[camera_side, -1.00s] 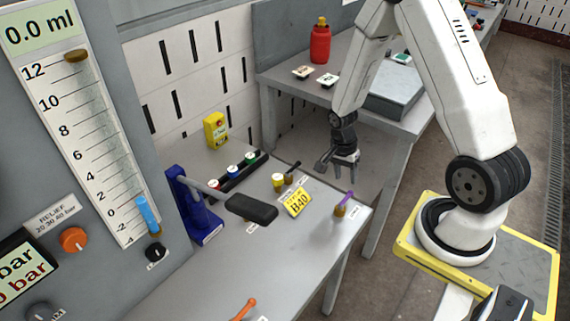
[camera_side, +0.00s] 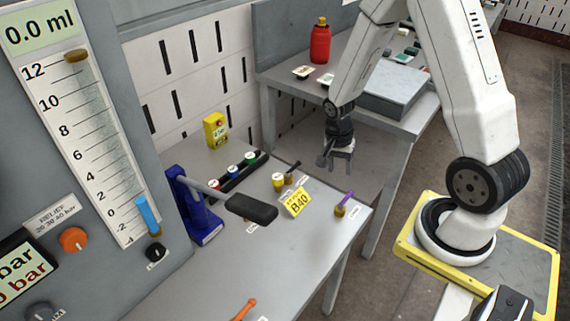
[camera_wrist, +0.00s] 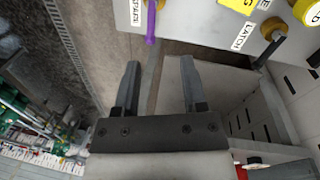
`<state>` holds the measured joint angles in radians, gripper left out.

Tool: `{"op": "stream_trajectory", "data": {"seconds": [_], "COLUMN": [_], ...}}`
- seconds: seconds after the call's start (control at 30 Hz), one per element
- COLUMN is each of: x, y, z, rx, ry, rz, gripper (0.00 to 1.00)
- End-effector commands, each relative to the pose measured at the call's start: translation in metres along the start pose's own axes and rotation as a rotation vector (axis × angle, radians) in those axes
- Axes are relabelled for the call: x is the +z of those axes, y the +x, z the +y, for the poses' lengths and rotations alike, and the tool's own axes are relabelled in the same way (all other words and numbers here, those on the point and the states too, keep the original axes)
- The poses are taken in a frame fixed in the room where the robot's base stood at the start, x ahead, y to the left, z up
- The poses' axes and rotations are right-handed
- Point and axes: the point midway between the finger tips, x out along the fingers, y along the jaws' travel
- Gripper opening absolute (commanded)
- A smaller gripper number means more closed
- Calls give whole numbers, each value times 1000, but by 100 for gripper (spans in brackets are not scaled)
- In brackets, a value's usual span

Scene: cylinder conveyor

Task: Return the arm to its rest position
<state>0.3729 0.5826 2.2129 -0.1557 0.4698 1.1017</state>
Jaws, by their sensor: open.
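My gripper (camera_side: 336,160) hangs from my white arm, to the right of the far end of the grey workbench (camera_side: 287,258). Its two fingers point down and are apart, with nothing between them. In the wrist view my gripper (camera_wrist: 158,85) shows two separated grey fingers over the floor and a grey panel beside the bench. It touches nothing that I can see.
A purple-handled valve (camera_side: 344,204), a yellow B40 tag (camera_side: 296,203) and a yellow knob (camera_side: 278,180) are near the bench's right end. A blue stand with a black lever (camera_side: 250,208) rises left. A second table (camera_side: 340,65) holds a red bottle (camera_side: 320,42).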

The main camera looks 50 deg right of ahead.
Motion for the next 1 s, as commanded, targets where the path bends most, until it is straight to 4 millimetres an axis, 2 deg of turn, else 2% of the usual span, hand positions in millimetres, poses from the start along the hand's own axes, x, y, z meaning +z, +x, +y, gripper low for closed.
{"op": "stream_trajectory", "data": {"seconds": [0.3,0.6,0.8,1.0], "x": [50,100,122,129], "y": [-55,-95,-109,-113], "z": [-13,-10,-5,-3], "rx": [-121,-218,-254,-264], "ry": [-511,-1007,-1235,-1314], "rz": [89,207,273,297], "gripper": [54,54,54,54]}}
